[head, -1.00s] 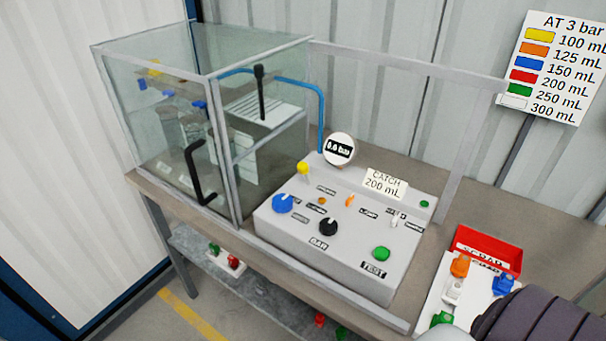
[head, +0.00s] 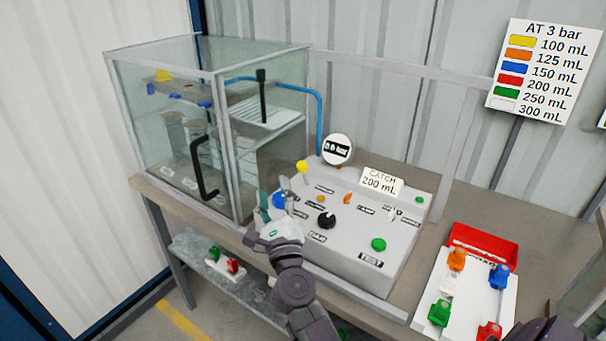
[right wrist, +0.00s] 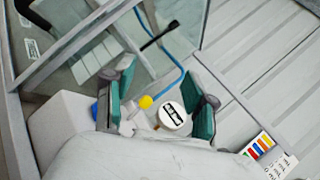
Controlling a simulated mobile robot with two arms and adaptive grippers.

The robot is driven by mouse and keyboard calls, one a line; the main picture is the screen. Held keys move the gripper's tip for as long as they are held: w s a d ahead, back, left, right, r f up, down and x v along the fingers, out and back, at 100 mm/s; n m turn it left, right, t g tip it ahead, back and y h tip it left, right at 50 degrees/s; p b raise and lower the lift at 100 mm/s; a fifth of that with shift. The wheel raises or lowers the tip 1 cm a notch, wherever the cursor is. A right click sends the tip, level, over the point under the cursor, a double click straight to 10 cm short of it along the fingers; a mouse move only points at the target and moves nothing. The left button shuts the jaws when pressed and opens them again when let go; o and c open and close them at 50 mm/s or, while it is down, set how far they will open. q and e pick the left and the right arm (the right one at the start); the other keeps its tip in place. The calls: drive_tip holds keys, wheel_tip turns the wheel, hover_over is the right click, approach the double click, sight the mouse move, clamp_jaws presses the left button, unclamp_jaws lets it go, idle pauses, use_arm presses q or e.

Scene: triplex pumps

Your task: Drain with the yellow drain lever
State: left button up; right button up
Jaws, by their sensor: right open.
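The yellow drain lever (head: 301,167) stands upright at the back left of the grey control panel (head: 340,260), with a round yellow knob on top. My right gripper (head: 276,197) is open over the panel's left front edge, in front of and left of the lever, with nothing held. In the right wrist view the yellow knob (right wrist: 146,102) shows between the two green-padded fingers (right wrist: 160,82), apart from both. The blue knob (head: 279,201) is partly hidden behind the right gripper. My left gripper is not in view.
A glass enclosure (head: 160,120) with a black handle stands left of the panel. The gauge (head: 338,149) and CATCH 200 mL sign (head: 381,183) rise behind the panel. A red scrap tray (head: 483,247) and a white tray (head: 464,300) with coloured parts lie on the right.

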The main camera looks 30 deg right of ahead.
sight(302, 172)
drive_tip(key=d+f+m+g+h, duration=0.1)
drive_tip(key=d+f+m+g, duration=0.1)
drive_tip(key=m, duration=0.1)
drive_tip(key=w+d+f+m+g+h, duration=0.1)
drive_tip(key=d+f+m+g, duration=0.1)
drive_tip(key=m, duration=0.2)
drive_tip(key=w+d+f+m+g+h, duration=0.1)
drive_tip(key=d+f+m+g+h, duration=0.1)
drive_tip(key=m+g, duration=0.1)
drive_tip(key=shift+w+d+m, duration=0.15)
drive_tip(key=shift+d+m, duration=0.15)
drive_tip(key=shift+m, duration=0.2)
drive_tip(key=p+x, duration=0.1)
drive_tip(key=x, duration=1.2)
drive_tip(key=shift+w+d+r, duration=0.1)
drive_tip(key=shift+d, duration=0.15)
clamp_jaws()
